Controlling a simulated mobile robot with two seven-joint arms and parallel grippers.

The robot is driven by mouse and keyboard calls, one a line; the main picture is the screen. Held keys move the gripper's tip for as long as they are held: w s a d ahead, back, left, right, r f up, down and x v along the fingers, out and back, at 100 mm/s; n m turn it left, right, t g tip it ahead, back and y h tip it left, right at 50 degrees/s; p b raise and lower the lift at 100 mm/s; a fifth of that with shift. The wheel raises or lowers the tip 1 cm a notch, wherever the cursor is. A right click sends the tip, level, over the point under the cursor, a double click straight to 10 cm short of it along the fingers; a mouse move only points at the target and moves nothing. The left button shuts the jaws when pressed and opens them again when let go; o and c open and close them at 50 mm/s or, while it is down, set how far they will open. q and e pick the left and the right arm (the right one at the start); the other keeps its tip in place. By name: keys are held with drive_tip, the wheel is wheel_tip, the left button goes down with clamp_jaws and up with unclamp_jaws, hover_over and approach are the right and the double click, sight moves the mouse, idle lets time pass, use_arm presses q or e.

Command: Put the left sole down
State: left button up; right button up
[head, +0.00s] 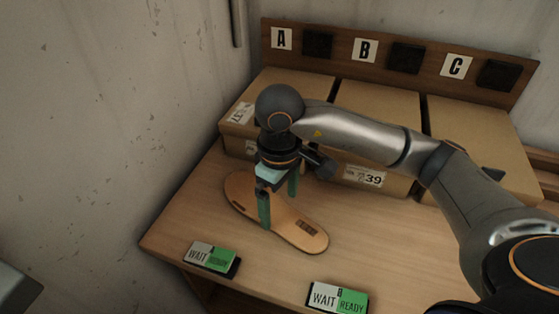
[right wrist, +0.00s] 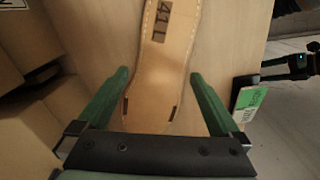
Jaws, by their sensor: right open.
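The left sole (head: 287,219), tan and marked 41 L, lies flat on the wooden bench top. It also shows in the right wrist view (right wrist: 162,75), with its label at the top and two dark slots near the fingers. My right gripper (head: 278,207) points down over the sole's middle, its green fingers on either side of it. In the right wrist view my right gripper (right wrist: 160,88) is open, with a gap between each finger and the sole's edges.
Several cardboard boxes (head: 385,118) stand along the back, below a board (head: 340,49) lettered A, B and C. Two WAIT/READY signs (head: 211,257) (head: 338,298) lie at the front edge. A wall is at the left. The bench right of the sole is clear.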

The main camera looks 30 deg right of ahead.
sight(279, 215)
wheel_tip(279, 215, up, 11)
drive_tip(key=shift+p, duration=0.4)
